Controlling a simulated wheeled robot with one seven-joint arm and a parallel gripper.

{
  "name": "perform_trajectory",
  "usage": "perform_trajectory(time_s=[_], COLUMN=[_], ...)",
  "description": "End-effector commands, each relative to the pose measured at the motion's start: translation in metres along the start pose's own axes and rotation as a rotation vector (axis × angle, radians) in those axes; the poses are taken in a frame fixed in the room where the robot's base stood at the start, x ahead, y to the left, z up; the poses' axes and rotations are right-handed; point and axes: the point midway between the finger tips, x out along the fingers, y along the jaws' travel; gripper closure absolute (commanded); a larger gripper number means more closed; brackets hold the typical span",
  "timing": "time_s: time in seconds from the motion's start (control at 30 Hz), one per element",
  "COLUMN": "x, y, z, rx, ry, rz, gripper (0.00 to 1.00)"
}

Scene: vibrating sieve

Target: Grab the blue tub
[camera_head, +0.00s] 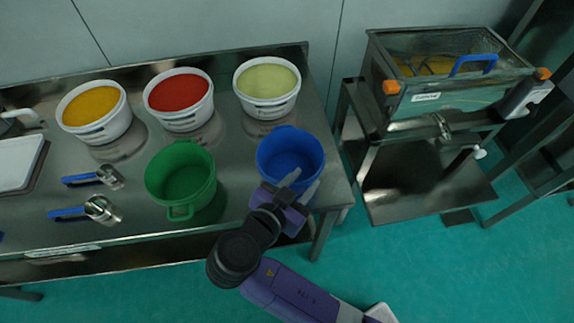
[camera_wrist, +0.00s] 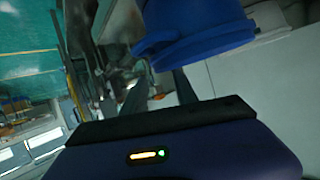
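The blue tub (camera_head: 289,150) stands upright and empty near the right end of the steel table. My gripper (camera_head: 305,177) is at the tub's near right side, its two fingers apart and their tips close to the wall. In the wrist view the tub (camera_wrist: 195,20) fills the top, with its blue rim lying beyond the fingers. There my gripper (camera_wrist: 160,88) shows a gap between the fingers with nothing held in it. I cannot tell whether a finger touches the tub.
A green tub (camera_head: 181,178) stands left of the blue one. White buckets of yellow (camera_head: 95,110), red (camera_head: 179,98) and pale green (camera_head: 267,87) material line the back. Blue-handled metal scoops (camera_head: 98,209) lie at left. The sieve machine (camera_head: 440,95) stands right, beyond a gap.

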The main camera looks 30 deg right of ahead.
Motion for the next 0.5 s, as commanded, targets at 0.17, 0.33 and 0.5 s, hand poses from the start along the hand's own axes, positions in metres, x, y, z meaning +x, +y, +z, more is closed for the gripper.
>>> perform_trajectory(time_s=[0.17,0.33,0.5], x=[0.019,0.037,0.062], y=[0.001,0.002,0.002], z=[-0.002,-0.003,-0.002], rx=[-0.003,-0.004,-0.004], ry=[-0.001,-0.001,-0.001], rz=[0.004,0.005,0.003], gripper=[0.65,0.65,0.65])
